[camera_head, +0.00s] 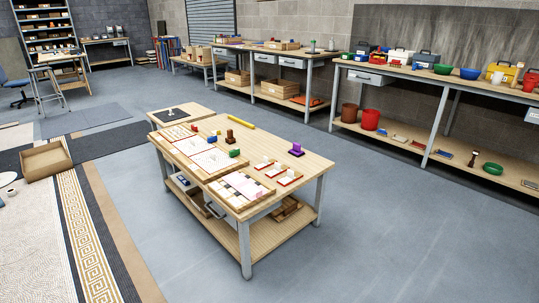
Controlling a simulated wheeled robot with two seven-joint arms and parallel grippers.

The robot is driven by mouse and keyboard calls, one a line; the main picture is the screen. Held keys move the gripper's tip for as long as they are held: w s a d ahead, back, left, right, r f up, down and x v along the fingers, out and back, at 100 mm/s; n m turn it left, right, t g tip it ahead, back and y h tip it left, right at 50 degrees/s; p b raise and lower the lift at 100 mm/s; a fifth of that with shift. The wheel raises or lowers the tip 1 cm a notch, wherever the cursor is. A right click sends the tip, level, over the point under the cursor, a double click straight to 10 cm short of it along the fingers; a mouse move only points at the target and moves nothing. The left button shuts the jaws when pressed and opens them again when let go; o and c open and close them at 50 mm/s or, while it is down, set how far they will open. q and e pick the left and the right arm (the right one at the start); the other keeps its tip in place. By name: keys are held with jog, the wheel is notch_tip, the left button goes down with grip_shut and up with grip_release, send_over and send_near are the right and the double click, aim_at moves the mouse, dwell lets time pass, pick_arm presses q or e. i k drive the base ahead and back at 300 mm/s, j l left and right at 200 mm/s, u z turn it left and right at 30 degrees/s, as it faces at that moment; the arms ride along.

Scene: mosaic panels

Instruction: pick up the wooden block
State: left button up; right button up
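A worktable (300,150) stands in the middle of the room, apart from me. A small upright brown piece (230,136) that looks like wood stands near the table's middle; it is too small to tell if it is the wooden block. A green block (234,153), a blue block (212,139) and a purple piece (296,149) also stand on the table. Neither of my grippers is in view.
Panel trays (207,160) line the table's near left side, with small red-edged trays (278,172) beside them. A yellow bar (240,122) lies at the back. Long benches line the far wall. An open box (45,160) lies left. Grey floor is clear at front right.

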aim_at(230, 139)
jog(key=i+u, duration=0.15)
jog(key=i, duration=0.4)
jog(key=i+l+u, duration=0.15)
jog(key=i, duration=0.35)
jog(key=i+l+u, duration=0.15)
jog(key=i, duration=0.4)
